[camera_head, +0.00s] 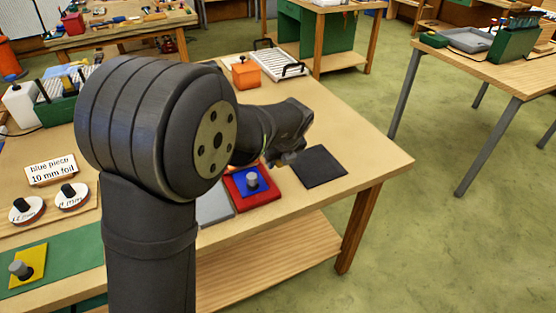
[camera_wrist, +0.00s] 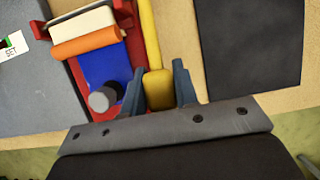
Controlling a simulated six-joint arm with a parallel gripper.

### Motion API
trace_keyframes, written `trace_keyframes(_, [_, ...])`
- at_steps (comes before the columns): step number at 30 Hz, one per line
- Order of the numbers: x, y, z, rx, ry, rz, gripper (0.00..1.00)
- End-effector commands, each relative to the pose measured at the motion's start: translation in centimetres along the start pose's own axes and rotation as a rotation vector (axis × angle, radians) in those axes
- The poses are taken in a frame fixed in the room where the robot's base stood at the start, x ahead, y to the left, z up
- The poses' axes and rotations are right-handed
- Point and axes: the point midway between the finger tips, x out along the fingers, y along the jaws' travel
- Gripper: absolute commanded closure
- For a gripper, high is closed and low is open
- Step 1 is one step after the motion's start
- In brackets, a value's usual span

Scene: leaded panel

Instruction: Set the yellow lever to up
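In the wrist view the yellow lever (camera_wrist: 153,40) runs down from the top edge, and its thicker end lies between my two fingers. My gripper (camera_wrist: 160,78) has a finger on each side of this end, with no clear gap showing, so it looks shut on it. In the head view my gripper (camera_head: 288,157) is low over the bench, beyond the red base. I cannot make out the lever there; my arm hides that area.
Left of the lever is a blue piece (camera_wrist: 105,70) with a grey knob (camera_wrist: 102,99) on a red base (camera_head: 239,190). An orange roller (camera_wrist: 86,48) lies above it. A dark mat (camera_head: 320,166) lies to the right. An orange box (camera_head: 245,74) and white tray (camera_head: 278,62) stand behind.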

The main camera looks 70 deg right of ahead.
Motion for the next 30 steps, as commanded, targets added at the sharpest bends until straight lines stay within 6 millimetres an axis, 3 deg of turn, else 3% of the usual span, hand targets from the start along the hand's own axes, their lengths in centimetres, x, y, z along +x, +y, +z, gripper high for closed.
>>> trace_keyframes(14, [-0.5,0.0,0.6,-0.003,0.055,-0.001,1.0])
trace_keyframes(30, [-2.7,0.0,4.3,-0.002,0.48,-0.002,1.0])
